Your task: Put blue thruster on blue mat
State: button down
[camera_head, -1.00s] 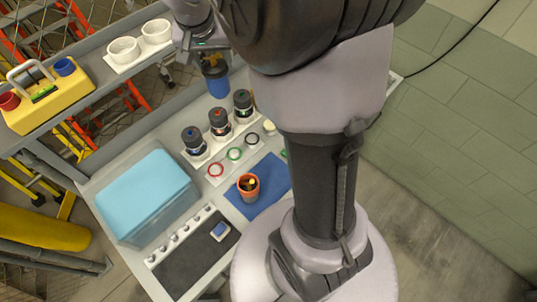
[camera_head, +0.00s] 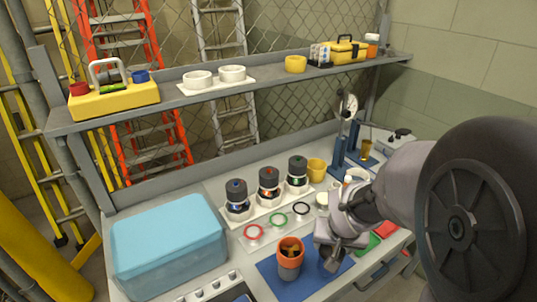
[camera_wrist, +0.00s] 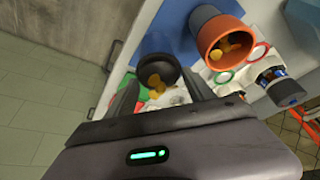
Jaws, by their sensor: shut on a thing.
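The blue mat (camera_head: 312,284) lies flat on the table, and it also shows in the wrist view (camera_wrist: 165,30). An orange thruster (camera_head: 290,258) stands upright on its left part; the wrist view shows its open top (camera_wrist: 222,35) with yellow pieces inside. My gripper (camera_head: 334,262) is low over the mat's right part, beside the orange thruster. In the wrist view my gripper (camera_wrist: 160,88) is shut on a dark cup-shaped thruster (camera_wrist: 152,66) with yellow pieces inside, apparently the blue one. I cannot tell whether its base touches the mat.
Three dark bottle-like parts (camera_head: 269,184) stand on a white base behind the mat. A light-blue box (camera_head: 168,238) fills the left. Red and green mats (camera_head: 386,229) lie right of my gripper.

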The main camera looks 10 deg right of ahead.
jog(key=w+d+f+b, duration=0.2)
jog(key=w+f, duration=0.2)
jog(key=w, duration=0.4)
jog(key=shift+d+f+b, duration=0.15)
jog(key=shift+f+b, duration=0.25)
jog(key=shift+c, duration=1.8)
grip_release()
jog(key=shift+r, duration=0.1)
jog(key=shift+r, duration=0.1)
jog(key=p+v, duration=0.5)
jog(key=v, duration=0.6)
jog(key=s+a+r+y, duration=0.1)
jog(key=s+a+r, duration=0.2)
jog(key=s+a, duration=0.2)
jog(key=s+a+r+t+y, duration=0.1)
jog(key=s+a+r, duration=0.2)
jog(key=s+a, duration=0.2)
jog(key=s+a+r+y, duration=0.2)
jog(key=s+a, duration=0.4)
jog(key=s, duration=0.3)
jog(key=shift+r+n+t, duration=0.3)
jog(key=shift+r, duration=0.6)
